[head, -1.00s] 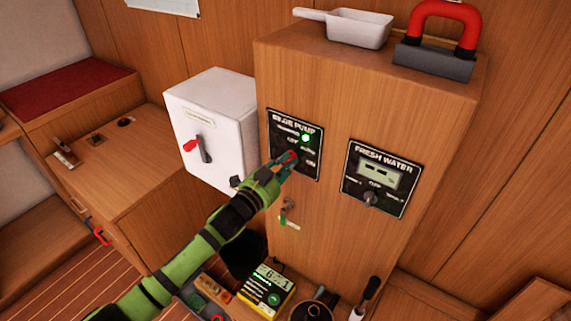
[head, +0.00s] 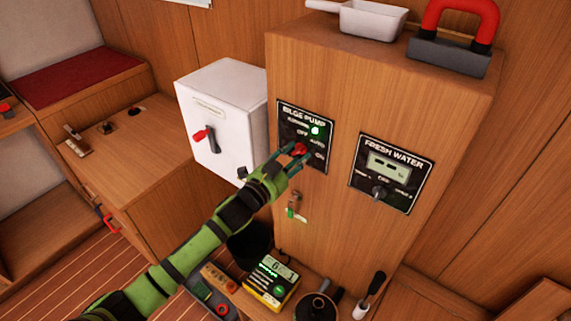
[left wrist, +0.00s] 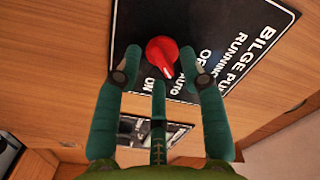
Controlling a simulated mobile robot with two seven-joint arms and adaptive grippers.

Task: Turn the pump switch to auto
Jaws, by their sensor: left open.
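The bilge pump panel (head: 286,126) is a black plate with white lettering on the wooden cabinet, and a green lamp (head: 315,129) glows on it. Its red pump switch (head: 300,149) also shows in the left wrist view (left wrist: 160,54). There, a white mark on the knob's lower edge faces the AUTO and ON labels; I cannot tell exactly which one. My left gripper (head: 293,154) is at the switch. In the left wrist view its open fingers (left wrist: 161,66) stand on either side of the knob, with visible gaps. My right gripper is not in view.
A fresh water panel (head: 406,183) is to the right on the same cabinet. A white box with a red-handled switch (head: 240,92) stands to the left. A key with a tag (head: 294,204) hangs below the panel. A yellow meter (head: 258,290) sits low in front.

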